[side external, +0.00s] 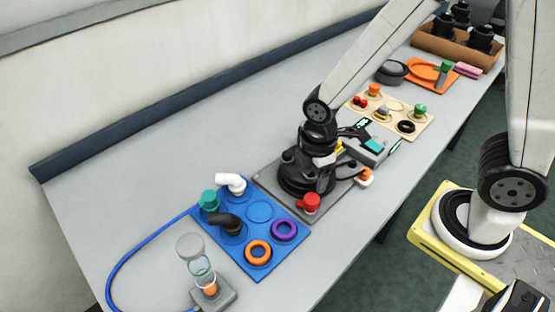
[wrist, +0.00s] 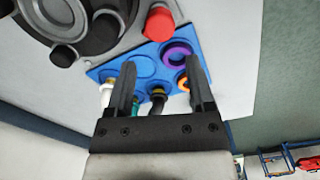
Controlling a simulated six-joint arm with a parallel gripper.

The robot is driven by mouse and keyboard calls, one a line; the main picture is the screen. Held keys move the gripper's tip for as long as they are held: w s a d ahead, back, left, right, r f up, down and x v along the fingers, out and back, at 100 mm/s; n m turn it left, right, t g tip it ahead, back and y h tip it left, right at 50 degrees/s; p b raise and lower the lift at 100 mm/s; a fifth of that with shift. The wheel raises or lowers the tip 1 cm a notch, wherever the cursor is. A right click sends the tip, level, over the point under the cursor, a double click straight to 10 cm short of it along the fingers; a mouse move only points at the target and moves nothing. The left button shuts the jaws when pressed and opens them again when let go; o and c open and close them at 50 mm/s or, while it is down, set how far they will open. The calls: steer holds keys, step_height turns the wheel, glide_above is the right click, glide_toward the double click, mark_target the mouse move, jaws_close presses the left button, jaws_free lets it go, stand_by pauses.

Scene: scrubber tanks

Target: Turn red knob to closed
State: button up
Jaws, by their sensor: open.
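The red knob (side external: 308,202) sits at the front corner of the grey base plate, beside the round black tank unit (side external: 292,184). In the wrist view the red knob (wrist: 158,22) is at the top, beyond my fingertips and right of the black unit (wrist: 90,25). My gripper (wrist: 160,66) is open, with nothing between its fingers, and apart from the knob. In the side view it is over the black unit, where its fingers are hard to make out. I cannot tell the knob's turn position from any marking.
A blue board (side external: 259,229) with pipe fittings and orange and purple rings lies left of the base plate. A beige board (side external: 390,128) with small parts lies behind. A clear cylinder on a grey stand (side external: 214,294) is at the front. The table's left part is clear.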

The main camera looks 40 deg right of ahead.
mark_target(311, 198)
steer(key=shift+f, duration=0.2)
steer(key=shift+f, duration=3.7)
jaws_close()
